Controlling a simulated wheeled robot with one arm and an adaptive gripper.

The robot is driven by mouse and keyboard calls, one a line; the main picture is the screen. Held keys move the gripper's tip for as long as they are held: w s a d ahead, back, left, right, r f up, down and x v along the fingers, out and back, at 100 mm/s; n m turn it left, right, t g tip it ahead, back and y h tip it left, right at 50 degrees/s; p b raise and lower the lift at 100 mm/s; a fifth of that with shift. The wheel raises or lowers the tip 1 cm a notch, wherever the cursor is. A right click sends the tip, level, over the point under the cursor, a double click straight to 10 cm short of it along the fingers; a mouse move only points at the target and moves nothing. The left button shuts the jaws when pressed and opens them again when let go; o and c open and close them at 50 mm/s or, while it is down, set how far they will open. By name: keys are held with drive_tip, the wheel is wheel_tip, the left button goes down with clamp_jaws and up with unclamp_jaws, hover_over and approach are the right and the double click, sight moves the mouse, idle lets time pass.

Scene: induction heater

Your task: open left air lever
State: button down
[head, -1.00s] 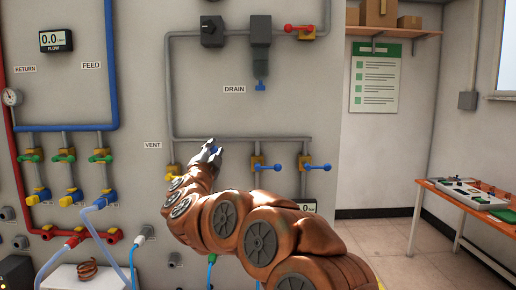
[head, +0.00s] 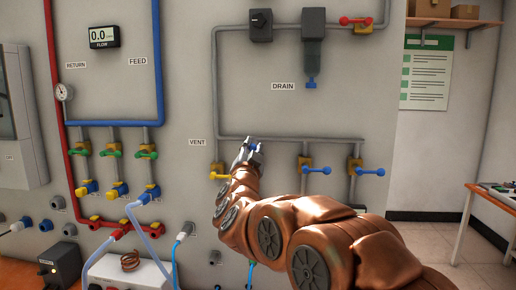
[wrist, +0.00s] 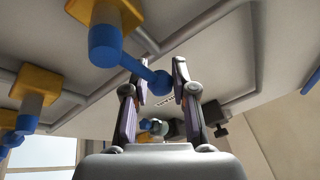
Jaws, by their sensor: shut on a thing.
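The left air lever (wrist: 136,66) is blue with a ball end, on a yellow valve body (wrist: 122,12) in the wrist view. Its ball end lies between the two fingers of my gripper (wrist: 162,80), which are shut on it.
Two more blue levers, a middle one (head: 316,170) and a right one (head: 371,171), sit on yellow valves to the right. A grey pipe (head: 300,139) runs just above. A bench (head: 492,196) stands far right.

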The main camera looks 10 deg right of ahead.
drive_tip(key=shift+a, duration=0.15)
drive_tip(key=c, duration=1)
unclamp_jaws()
drive_tip(key=shift+a+f, duration=0.1)
drive_tip(key=shift+o, duration=0.5)
drive_tip(key=shift+s, duration=0.1)
drive_tip(key=v, duration=1.1)
drive_tip(key=shift+s, duration=0.35)
drive_tip(key=shift+f, duration=0.1)
